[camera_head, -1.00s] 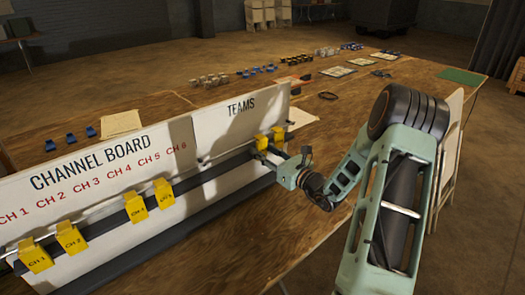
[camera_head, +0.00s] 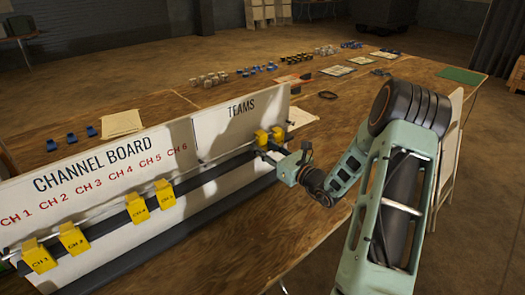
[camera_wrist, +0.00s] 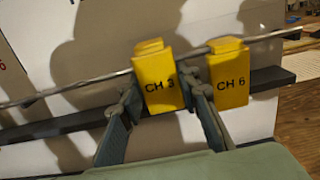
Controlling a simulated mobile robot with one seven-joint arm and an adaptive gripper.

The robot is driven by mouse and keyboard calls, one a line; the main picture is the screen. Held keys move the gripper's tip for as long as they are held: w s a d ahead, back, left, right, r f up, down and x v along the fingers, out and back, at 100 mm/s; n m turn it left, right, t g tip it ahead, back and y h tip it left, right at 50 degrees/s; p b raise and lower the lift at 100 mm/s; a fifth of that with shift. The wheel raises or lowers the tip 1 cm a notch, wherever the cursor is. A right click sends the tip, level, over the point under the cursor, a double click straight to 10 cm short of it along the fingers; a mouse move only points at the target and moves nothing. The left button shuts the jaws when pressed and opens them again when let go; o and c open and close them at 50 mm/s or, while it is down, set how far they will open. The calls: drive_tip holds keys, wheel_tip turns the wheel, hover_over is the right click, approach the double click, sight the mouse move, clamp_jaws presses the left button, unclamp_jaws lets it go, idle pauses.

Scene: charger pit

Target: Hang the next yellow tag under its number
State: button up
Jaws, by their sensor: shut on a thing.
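The white channel board (camera_head: 60,205) has red labels CH 1 to CH 6 above a metal rail. Yellow tags hang under CH 1 (camera_head: 39,255), CH 2 (camera_head: 74,239), CH 4 (camera_head: 137,208) and CH 5 (camera_head: 163,194). The rail under CH 3 is bare. My gripper (camera_head: 267,150) is at the TEAMS end of the board, shut on the yellow CH 3 tag (camera_wrist: 159,82). That tag's top is at the rail line; I cannot tell whether it still touches the rail. The CH 6 tag (camera_wrist: 229,76) hangs on the rail just right of it.
A dark ledge (camera_head: 200,183) runs along the board below the rail. The wooden table (camera_head: 240,235) is clear in front. Behind the board lie blue clips (camera_head: 71,138), a paper sheet (camera_head: 122,123) and several small parts.

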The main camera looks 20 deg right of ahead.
drive_tip(key=shift+s, duration=0.1)
drive_tip(key=v, duration=1)
drive_tip(key=shift+p, duration=0.4)
